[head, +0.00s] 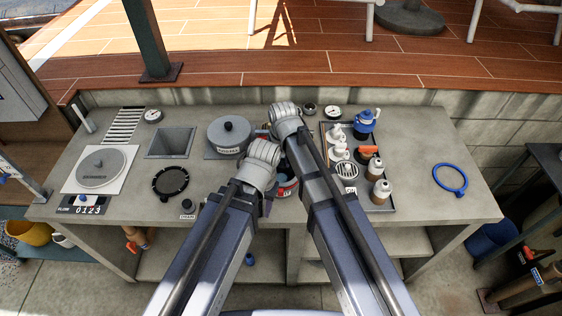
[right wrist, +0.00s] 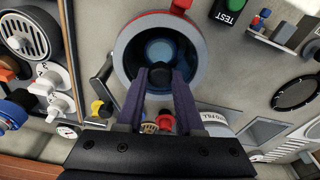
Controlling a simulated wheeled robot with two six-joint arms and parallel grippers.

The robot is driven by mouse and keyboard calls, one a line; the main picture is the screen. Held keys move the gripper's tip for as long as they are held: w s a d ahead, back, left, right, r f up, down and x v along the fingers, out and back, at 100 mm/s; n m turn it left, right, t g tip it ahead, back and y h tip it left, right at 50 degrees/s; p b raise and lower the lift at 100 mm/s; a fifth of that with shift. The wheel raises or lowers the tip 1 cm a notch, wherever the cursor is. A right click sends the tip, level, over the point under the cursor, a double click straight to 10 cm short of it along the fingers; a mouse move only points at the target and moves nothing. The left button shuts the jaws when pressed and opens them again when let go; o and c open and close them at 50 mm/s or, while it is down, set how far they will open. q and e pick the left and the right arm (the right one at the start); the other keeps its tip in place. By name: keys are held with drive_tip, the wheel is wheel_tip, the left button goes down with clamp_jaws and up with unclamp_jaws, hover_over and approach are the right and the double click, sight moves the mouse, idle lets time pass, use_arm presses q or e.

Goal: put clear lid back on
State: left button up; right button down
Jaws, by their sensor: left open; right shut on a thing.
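In the right wrist view, my right gripper (right wrist: 157,78) is shut on the black knob (right wrist: 157,71) of the clear lid (right wrist: 165,45). The lid looks bluish and round, and appears inside the rim of a round grey housing (right wrist: 203,55) with red parts. I cannot tell whether the lid rests on it or hovers above. In the head view, part of the housing (head: 286,185) shows between my arms. My right gripper (head: 285,115) is over the bench middle, its fingertips hidden by the wrist. My left gripper (head: 262,158) is lower and to the left, open, its fingertips hidden.
A grey-lidded pot (head: 230,132) and a square well (head: 171,142) lie left of my arms. A tray (head: 383,207) with bottles, white fittings and a blue device stands right. A black ring (head: 170,182) and blue ring (head: 450,179) lie flat. The bench's right side is mostly clear.

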drive_tip(key=shift+f+b, duration=0.3)
idle(0.8)
drive_tip(key=shift+c, duration=1.5)
unclamp_jaws()
drive_tip(key=shift+r, duration=0.2)
drive_tip(key=shift+r+p, duration=2.35)
drive_tip(key=shift+p, duration=0.2)
drive_tip(key=shift+r+p, duration=2.05)
